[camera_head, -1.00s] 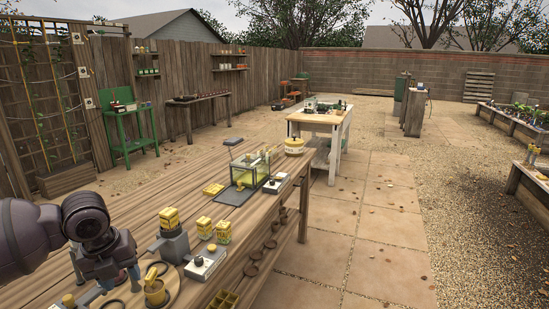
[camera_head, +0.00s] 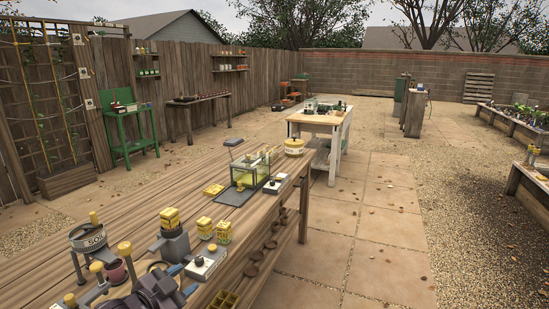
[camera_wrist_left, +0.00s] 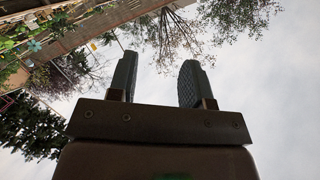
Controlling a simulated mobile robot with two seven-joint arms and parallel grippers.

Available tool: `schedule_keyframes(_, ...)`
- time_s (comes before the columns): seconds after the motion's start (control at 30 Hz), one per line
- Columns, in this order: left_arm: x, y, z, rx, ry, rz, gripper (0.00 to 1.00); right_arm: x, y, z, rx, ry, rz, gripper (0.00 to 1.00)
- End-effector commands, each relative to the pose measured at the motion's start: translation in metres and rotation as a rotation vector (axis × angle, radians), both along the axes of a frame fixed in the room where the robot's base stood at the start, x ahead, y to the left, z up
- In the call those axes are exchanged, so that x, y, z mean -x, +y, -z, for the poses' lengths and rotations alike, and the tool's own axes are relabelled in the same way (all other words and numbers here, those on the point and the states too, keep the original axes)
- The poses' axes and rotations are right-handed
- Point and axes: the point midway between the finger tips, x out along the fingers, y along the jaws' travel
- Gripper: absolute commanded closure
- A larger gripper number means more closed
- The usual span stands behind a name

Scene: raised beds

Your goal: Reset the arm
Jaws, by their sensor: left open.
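My left gripper (camera_head: 183,279) is low at the bottom edge of the head view, over or in front of the near end of the wooden workbench (camera_head: 140,201). Its blue fingers stand apart with nothing seen between them. In the left wrist view the gripper (camera_wrist_left: 158,68) shows two dark fingers spread open and empty against grey sky. My right gripper is in neither view.
A glass case (camera_head: 250,170) stands farther along the bench. Paving (camera_head: 370,215) to the right is open.

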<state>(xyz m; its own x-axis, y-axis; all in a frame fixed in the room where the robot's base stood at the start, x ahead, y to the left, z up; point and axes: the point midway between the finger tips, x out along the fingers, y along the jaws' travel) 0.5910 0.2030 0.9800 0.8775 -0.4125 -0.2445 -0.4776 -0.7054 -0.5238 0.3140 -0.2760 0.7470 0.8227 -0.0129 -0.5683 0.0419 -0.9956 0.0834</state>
Motion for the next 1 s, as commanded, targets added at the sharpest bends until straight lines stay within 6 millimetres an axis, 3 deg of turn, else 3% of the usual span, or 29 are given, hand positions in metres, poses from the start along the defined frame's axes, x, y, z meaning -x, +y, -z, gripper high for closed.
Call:
schedule_keyframes(0.2,0.048,0.018,0.058,0.209,0.051,-0.161,0.54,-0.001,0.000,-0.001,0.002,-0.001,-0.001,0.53)
schedule_keyframes(0.37,0.092,0.037,0.103,0.268,0.103,-0.288,0.54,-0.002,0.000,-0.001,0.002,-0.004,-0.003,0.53)
schedule_keyframes(0.7,0.216,0.069,0.200,0.347,0.330,-0.563,0.54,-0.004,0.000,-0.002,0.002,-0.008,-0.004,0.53)
schedule_keyframes(0.83,0.253,0.070,0.221,0.360,0.397,-0.616,0.54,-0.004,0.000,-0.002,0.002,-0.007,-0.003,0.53)
schedule_keyframes(1.0,0.274,0.072,0.231,0.353,0.434,-0.637,0.54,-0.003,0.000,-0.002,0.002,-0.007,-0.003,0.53)
